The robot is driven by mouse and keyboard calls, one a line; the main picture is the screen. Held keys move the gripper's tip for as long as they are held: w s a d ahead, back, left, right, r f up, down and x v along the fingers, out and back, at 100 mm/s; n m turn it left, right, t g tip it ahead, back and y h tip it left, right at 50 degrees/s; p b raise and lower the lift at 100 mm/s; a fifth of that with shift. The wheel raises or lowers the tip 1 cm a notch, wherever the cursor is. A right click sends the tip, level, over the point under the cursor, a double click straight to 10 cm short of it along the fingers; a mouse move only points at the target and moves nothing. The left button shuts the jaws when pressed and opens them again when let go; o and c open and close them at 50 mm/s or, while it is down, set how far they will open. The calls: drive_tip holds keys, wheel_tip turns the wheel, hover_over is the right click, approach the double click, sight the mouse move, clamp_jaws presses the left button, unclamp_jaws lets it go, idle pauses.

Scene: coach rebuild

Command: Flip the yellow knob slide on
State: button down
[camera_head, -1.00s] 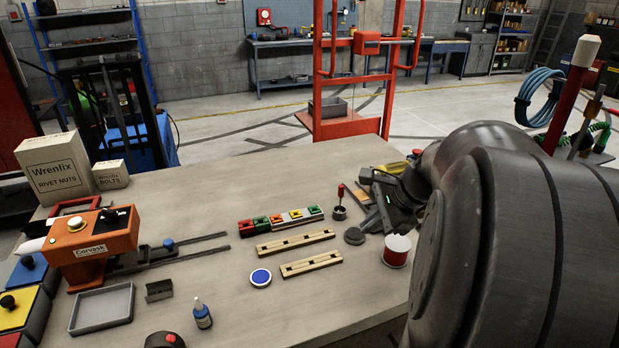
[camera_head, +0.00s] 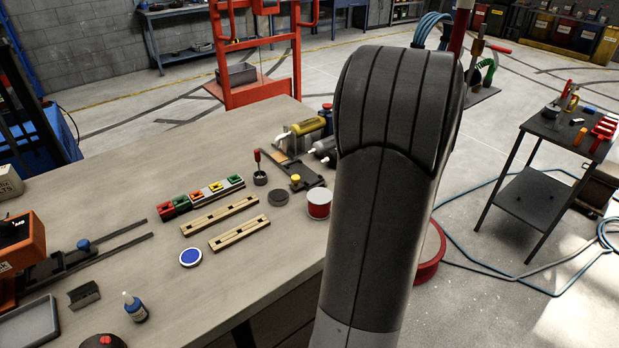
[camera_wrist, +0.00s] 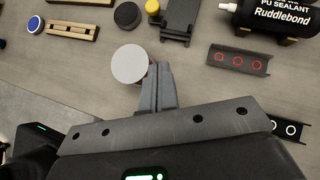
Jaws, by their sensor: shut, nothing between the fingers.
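The yellow knob (camera_head: 296,179) stands on a dark slide (camera_head: 312,181) near the table's right edge in the head view. In the wrist view the yellow knob (camera_wrist: 152,7) is at the top edge, left of the dark slide plate (camera_wrist: 178,22), partly cut off. My gripper (camera_wrist: 161,68) is shut and empty in the wrist view, its fingertips below the knob and slide in the picture. They are beside the white-topped red spool (camera_wrist: 129,63); I cannot tell if they touch it. In the head view my gripper is hidden behind my arm.
The red spool (camera_head: 319,203), a dark disc (camera_head: 278,197) and a red-handled tool in a cup (camera_head: 259,172) stand close to the slide. A sealant bottle (camera_wrist: 280,16) and a bracket with red rings (camera_wrist: 240,60) lie to the right.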

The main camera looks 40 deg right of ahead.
sight(300, 182)
drive_tip(key=shift+w, duration=0.1)
drive_tip(key=x, duration=1)
drive_tip(key=shift+a+f, duration=0.1)
drive_tip(key=shift+f, duration=0.05)
drive_tip(key=shift+w+a, duration=0.25)
drive_tip(key=shift+w, duration=0.35)
drive_tip(key=shift+w+a, duration=0.3)
drive_tip(key=shift+w, duration=0.3)
drive_tip(key=shift+w+a+r, duration=0.2)
drive_tip(key=shift+w+a, duration=0.05)
drive_tip(key=shift+w, duration=0.35)
drive_tip(key=w, duration=1.8)
drive_tip(key=shift+w, duration=0.55)
drive_tip(key=shift+a, duration=0.1)
